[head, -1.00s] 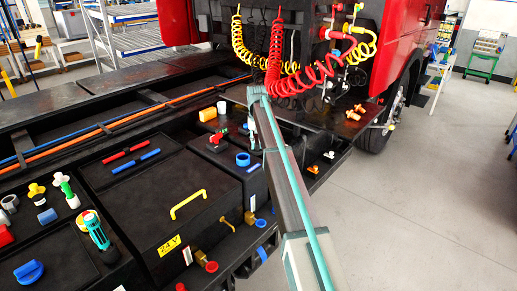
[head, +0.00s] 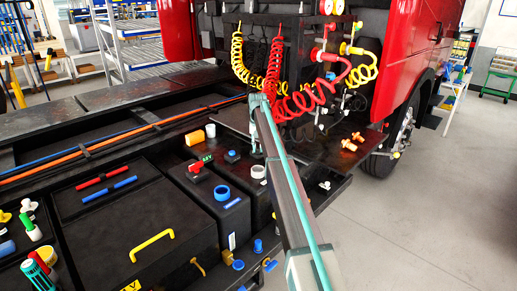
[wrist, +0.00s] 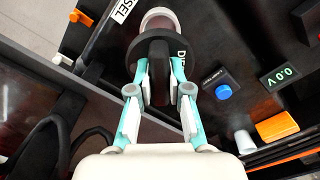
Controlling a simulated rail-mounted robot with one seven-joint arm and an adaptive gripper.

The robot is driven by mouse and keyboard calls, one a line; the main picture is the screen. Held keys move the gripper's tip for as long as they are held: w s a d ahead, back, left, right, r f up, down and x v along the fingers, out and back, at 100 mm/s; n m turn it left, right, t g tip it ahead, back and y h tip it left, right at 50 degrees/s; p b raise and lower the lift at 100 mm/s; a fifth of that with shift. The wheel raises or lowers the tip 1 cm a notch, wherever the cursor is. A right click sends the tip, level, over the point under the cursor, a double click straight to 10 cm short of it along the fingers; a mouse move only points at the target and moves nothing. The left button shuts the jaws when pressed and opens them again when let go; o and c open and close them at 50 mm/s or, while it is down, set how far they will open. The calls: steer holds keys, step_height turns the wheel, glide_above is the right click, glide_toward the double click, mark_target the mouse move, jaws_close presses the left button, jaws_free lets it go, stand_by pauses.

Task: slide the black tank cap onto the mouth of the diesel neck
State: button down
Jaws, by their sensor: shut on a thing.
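My gripper (wrist: 160,72) has teal fingers closed on the black tank cap (wrist: 152,46), seen in the wrist view. The cap is a round black piece with a part between the fingers. Just beyond it, at the top of the wrist view, is a pale round neck mouth (wrist: 160,18) with a brownish inside, beside a label; I take it as the diesel neck. The cap overlaps its near edge in the picture. I cannot tell whether they touch. In the head view my arm hides most of the gripper, and the cap cannot be made out.
A blue knob (wrist: 223,92), a voltage display (wrist: 281,76), an orange cylinder (wrist: 277,126) and a white cup (wrist: 244,141) lie right of the gripper. In the head view, red coiled hoses (head: 310,100) hang behind my arm. Grey floor (head: 430,220) is open at right.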

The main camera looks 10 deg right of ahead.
steer(key=shift+s+a, duration=0.1)
steer(key=shift+f, duration=0.1)
steer(key=shift+f, duration=0.1)
steer(key=shift+f+b, duration=0.9)
steer(key=shift+f, duration=1.8)
steer(key=shift+f+b, duration=0.45)
steer(key=shift+f, duration=0.9)
steer(key=c, duration=1)
jaws_free()
